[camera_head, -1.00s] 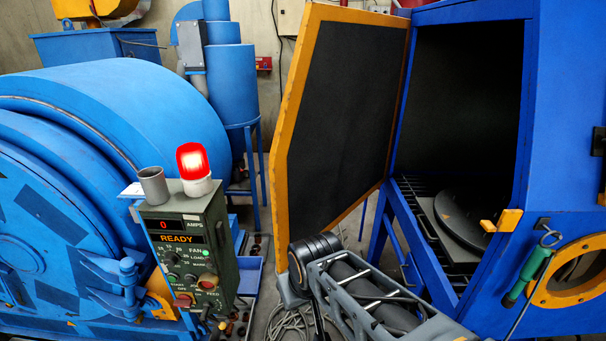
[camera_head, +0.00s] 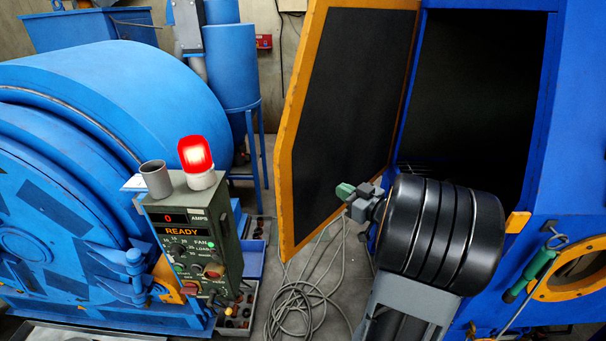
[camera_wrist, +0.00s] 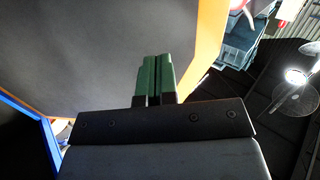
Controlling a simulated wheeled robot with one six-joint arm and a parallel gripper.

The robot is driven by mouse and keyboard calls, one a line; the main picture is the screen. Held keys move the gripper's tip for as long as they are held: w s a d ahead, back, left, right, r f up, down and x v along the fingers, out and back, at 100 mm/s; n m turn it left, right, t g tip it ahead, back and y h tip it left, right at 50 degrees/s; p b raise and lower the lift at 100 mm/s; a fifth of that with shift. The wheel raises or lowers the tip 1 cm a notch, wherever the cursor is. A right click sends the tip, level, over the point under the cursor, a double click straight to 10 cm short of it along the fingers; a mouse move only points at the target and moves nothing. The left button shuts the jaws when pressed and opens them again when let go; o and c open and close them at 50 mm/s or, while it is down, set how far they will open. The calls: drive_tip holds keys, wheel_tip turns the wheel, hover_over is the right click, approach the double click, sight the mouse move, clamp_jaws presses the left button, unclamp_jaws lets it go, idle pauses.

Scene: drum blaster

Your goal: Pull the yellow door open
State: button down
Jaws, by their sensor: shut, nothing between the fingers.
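The yellow-framed door (camera_head: 287,150) with its dark inner panel stands swung wide open, hinged at the left side of the blue cabinet (camera_head: 572,190). My gripper (camera_head: 343,190) is in front of the door's dark inner face, with its green fingertips pointing left toward it. In the wrist view the green fingers (camera_wrist: 156,76) are together and empty, and the door's dark panel (camera_wrist: 90,50) fills the view behind them. The door's orange edge (camera_wrist: 207,55) runs just right of the fingers. I cannot tell whether the fingertips touch the panel.
A control box (camera_head: 190,240) with a lit red lamp (camera_head: 195,155) stands at the left, before a large blue drum (camera_head: 120,95). Coiled cable (camera_head: 305,300) lies on the floor below the door. A green-handled tool (camera_head: 528,275) hangs on the cabinet front.

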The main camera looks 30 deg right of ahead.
drive_tip(key=s+y, duration=0.1)
drive_tip(key=p, duration=0.3)
approach(301, 172)
drive_tip(key=shift+y, duration=0.4)
drive_tip(key=x, duration=0.7)
drive_tip(key=shift+w+f, duration=0.15)
drive_tip(key=shift+w, duration=0.25)
